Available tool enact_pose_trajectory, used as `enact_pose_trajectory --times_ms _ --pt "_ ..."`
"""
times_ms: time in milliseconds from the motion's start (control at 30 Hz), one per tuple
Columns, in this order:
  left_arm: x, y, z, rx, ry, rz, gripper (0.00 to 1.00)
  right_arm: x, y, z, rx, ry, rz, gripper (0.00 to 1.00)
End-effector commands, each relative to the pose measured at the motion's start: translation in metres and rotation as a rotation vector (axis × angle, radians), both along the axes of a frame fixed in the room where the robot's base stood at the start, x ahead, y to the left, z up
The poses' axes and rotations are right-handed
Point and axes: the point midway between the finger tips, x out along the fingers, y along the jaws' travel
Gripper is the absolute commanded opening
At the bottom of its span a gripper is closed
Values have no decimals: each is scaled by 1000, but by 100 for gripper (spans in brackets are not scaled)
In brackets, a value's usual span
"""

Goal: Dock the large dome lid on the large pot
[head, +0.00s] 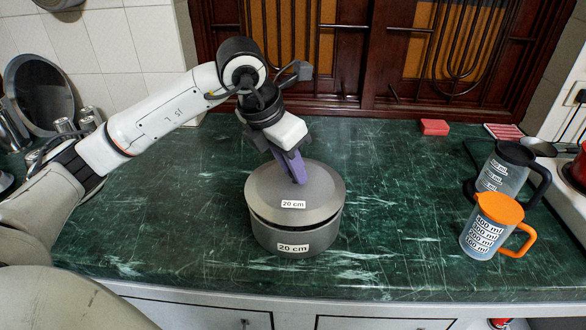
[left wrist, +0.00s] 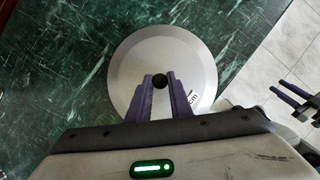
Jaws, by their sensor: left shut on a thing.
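The large dome lid (head: 270,191), grey and labelled 20 cm, is over the large grey pot (head: 270,237), also labelled 20 cm. A dark gap shows between lid and pot rim at the front; I cannot tell whether they touch. My left gripper (head: 298,178) reaches down from above, its purple fingers at the lid's top. In the left wrist view, the left gripper (left wrist: 160,86) is shut on the lid's black knob (left wrist: 159,81), and the lid (left wrist: 135,60) hides the pot. My right gripper (left wrist: 287,92) shows its purple fingers apart at the right edge there.
A red block (head: 434,127) lies at the back. The counter around the pot is clear.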

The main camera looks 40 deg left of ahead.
Motion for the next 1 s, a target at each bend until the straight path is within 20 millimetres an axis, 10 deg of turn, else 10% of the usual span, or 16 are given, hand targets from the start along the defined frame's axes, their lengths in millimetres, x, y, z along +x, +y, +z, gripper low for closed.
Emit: enact_pose_trajectory --times_ms 833,867,1000 --pt "0 0 -17 -1 -3 0 0 7 3 -4 -1 -14 7 35" --pt "0 0 -18 0 -2 0 23 7 3 -4 -1 -14 7 35" --pt "0 0 -18 0 -2 0 37 7 3 -3 1 -16 7 35"
